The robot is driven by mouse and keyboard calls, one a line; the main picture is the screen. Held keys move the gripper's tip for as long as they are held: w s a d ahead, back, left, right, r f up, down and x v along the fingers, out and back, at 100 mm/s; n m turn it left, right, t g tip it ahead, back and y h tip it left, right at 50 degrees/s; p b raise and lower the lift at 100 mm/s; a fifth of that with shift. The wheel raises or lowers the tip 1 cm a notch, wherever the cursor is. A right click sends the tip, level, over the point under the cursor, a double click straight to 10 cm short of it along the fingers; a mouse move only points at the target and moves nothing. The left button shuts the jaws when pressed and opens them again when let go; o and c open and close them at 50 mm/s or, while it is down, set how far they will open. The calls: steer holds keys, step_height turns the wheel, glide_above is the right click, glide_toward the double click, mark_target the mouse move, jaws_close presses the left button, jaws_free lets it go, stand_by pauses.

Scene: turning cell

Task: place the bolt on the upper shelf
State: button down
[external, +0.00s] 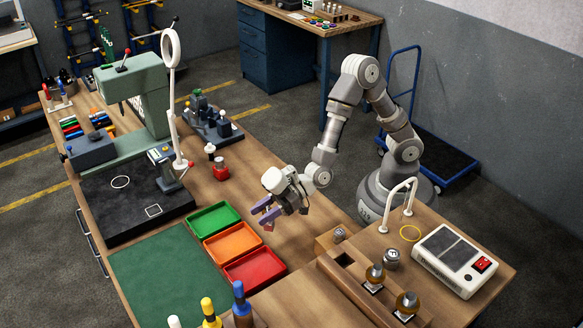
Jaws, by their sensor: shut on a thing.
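My gripper (267,215), with purple fingers, is over the wooden bench to the right of the green tray, pointing down and to the left. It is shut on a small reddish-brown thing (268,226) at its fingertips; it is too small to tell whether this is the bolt. No other thing is clearly a bolt. A raised wooden step (345,292) stands at the front right of the bench; I cannot tell whether it is the upper shelf.
Green (213,219), orange (233,241) and red (255,270) trays lie left of my gripper.

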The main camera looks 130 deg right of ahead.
steer(key=s+a+f+m+h, duration=0.2)
steer(key=s+a+h, duration=0.15)
steer(key=s, duration=0.65)
step_height(320, 180, up, 5)
steer(key=s+d+m+g+h, duration=0.2)
steer(key=d+m+h, duration=0.1)
steer(key=d, duration=1)
steer(key=s+d+m+g+h, duration=0.2)
steer(key=d+m+h, duration=0.1)
steer(key=d, duration=0.9)
step_height(320, 180, down, 6)
steer(key=r, duration=0.1)
steer(key=w+d+f+b, duration=0.1)
steer(key=w+d+f, duration=0.1)
steer(key=w, duration=0.2)
steer(key=w+d+f+b, duration=0.2)
steer(key=w+d, duration=0.1)
steer(key=w, duration=0.2)
steer(key=w+d+f+b, duration=0.2)
steer(key=w+d, duration=0.1)
steer(key=w, duration=0.2)
steer(key=shift+d, duration=0.25)
steer(key=shift+r, duration=0.25)
steer(key=c, duration=1.1)
jaws_free()
steer(key=shift+f, duration=0.25)
steer(key=o, duration=0.5)
steer(key=shift+a, duration=0.1)
